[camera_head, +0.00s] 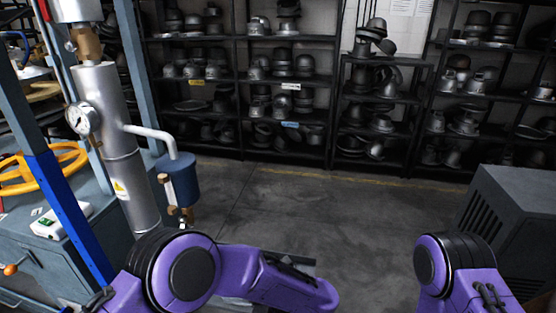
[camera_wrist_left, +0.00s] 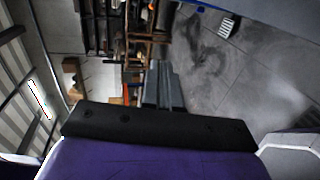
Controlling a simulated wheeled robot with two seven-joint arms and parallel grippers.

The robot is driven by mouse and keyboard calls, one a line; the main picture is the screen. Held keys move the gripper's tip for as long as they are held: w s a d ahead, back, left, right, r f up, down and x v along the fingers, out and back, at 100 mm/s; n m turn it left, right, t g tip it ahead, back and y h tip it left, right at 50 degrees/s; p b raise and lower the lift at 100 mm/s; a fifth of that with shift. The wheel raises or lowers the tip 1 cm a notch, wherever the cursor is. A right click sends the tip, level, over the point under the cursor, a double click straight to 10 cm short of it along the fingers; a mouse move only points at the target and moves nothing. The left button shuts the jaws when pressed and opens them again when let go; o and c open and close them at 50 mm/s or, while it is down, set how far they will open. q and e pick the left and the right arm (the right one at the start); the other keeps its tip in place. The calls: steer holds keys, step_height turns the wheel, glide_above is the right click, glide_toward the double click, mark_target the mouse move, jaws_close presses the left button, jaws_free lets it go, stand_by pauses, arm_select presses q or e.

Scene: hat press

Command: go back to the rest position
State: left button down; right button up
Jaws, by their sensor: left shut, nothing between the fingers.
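My left gripper (camera_wrist_left: 162,88) shows in the left wrist view, with its grey fingers together past the dark edge of the wrist. Nothing is between them. The room behind it appears tilted on its side. In the head view, my purple left arm crosses the bottom of the picture from the left, and its gripper cannot be made out there. Part of my purple right arm is at the lower right of the head view. Its gripper is outside both views.
The press stands at the left with a silver cylinder (camera_head: 117,160), a gauge (camera_head: 79,120), a blue post (camera_head: 68,215) and a yellow handwheel (camera_head: 45,165). A grey cabinet (camera_head: 510,215) is at the right. Shelves of hats (camera_head: 285,85) line the back. The middle floor (camera_head: 310,210) is clear.

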arm_select(q)
steer(key=w+a+f+m+t+h, duration=0.1)
steer(key=w+f+m+t+h, duration=0.4)
steer(key=m+t, duration=0.5)
steer(key=s+a+f+m+g+h, duration=0.2)
steer(key=s+a+f+m+h, duration=0.35)
steer(key=f+m, duration=0.5)
steer(key=s+a+f+m+g, duration=0.1)
steer(key=s+a, duration=0.3)
steer(key=s, duration=0.4)
steer(key=s+a+f+m+g, duration=0.2)
steer(key=s+a+m+g, duration=0.1)
steer(key=s, duration=0.5)
steer(key=s+a+f+m+g, duration=0.2)
steer(key=s+a+g, duration=0.2)
steer(key=s+a, duration=0.2)
steer(key=shift+s+a+h, duration=0.25)
steer(key=shift+s+h, duration=0.2)
steer(key=shift+s, duration=0.65)
steer(key=shift+m, duration=0.25)
